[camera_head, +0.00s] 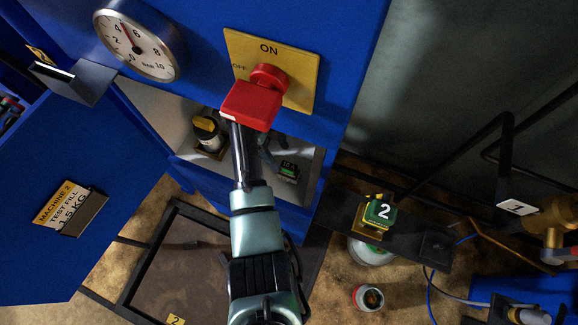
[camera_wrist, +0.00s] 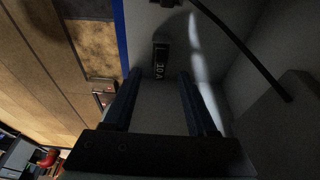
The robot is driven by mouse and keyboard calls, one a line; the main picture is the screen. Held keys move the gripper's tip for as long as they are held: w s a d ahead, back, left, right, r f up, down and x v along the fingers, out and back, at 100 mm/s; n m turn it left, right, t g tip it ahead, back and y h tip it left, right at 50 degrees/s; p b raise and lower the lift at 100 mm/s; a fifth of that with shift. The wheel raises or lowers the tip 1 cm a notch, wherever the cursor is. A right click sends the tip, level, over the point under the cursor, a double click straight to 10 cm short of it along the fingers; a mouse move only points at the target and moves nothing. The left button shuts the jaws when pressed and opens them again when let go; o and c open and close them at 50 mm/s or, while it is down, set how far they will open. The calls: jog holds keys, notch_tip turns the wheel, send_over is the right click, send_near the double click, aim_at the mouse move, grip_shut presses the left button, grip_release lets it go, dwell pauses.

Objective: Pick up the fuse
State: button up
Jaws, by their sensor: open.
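A small dark block marked "10 A" (camera_wrist: 160,62), which looks like the fuse, stands against a grey surface in the wrist view. My gripper (camera_wrist: 159,78) is open, with one finger on each side of the line to the block. The block shows just beyond the fingertips, and I see no contact. In the head view my arm reaches up into the open cabinet bay (camera_head: 308,160). A small dark piece with green marking (camera_head: 288,170) sits in that bay to the right of my arm; I cannot tell if it is the same block. My fingertips are not clear there.
A red switch handle (camera_head: 252,103) on a yellow ON/OFF plate (camera_head: 303,88) hangs over my arm. A blue door (camera_head: 75,180) is open at left. A dark cable (camera_wrist: 245,50) crosses the wrist view.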

aim_at(288, 165)
jog(key=x, duration=0.5)
jog(key=shift+s+d, duration=0.2)
jog(key=shift+d, duration=0.25)
grip_shut()
